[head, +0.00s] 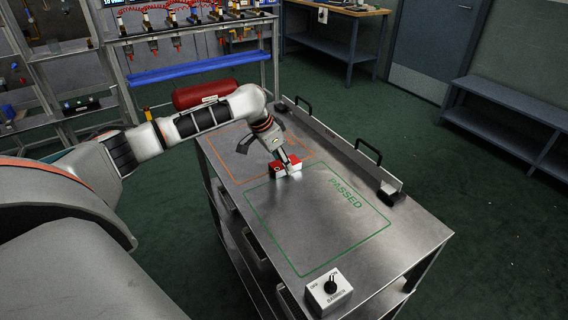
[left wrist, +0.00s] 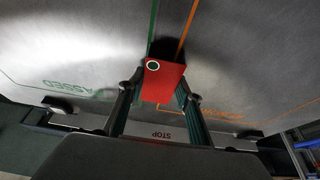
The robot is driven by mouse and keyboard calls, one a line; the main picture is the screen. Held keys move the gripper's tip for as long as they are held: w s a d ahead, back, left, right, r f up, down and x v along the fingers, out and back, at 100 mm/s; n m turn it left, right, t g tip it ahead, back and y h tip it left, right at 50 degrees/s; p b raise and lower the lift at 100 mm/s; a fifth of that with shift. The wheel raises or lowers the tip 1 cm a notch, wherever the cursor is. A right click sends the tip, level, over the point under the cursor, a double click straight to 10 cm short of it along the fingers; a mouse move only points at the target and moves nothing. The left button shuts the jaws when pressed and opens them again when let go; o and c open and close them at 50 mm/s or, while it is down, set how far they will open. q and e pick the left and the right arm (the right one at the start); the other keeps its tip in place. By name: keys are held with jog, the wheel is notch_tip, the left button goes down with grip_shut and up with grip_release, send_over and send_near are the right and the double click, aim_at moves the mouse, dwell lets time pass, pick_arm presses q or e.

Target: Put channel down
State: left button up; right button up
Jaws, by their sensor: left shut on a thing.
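In the left wrist view the channel's red face with a white ring (left wrist: 163,84) shows between the two fingers, near the green and orange lines. A dark shadow lies beside it; I cannot tell whether it touches the metal. My right gripper is not in view.
The steel table (head: 400,248) has a long bar (head: 347,150) with two black handles along its far edge. A switch box (head: 329,291) stands at the near corner. The green outline's inside is clear. A rack with a blue shelf (head: 195,69) stands behind.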

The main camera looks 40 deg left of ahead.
aim_at(279, 164)
pick_arm(q)
jog(key=shift+r, duration=0.1)
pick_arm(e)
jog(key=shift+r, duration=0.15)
pick_arm(q)
jog(key=o, duration=1.3)
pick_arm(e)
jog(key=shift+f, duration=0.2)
pick_arm(q)
jog(key=p+v, duration=0.1)
jog(key=v, duration=0.3)
jog(key=shift+r+p, duration=0.3)
jog(key=p+v, duration=0.2)
jog(key=v, duration=0.5)
jog(key=shift+s+r, duration=0.15)
jog(key=shift+s, duration=0.15)
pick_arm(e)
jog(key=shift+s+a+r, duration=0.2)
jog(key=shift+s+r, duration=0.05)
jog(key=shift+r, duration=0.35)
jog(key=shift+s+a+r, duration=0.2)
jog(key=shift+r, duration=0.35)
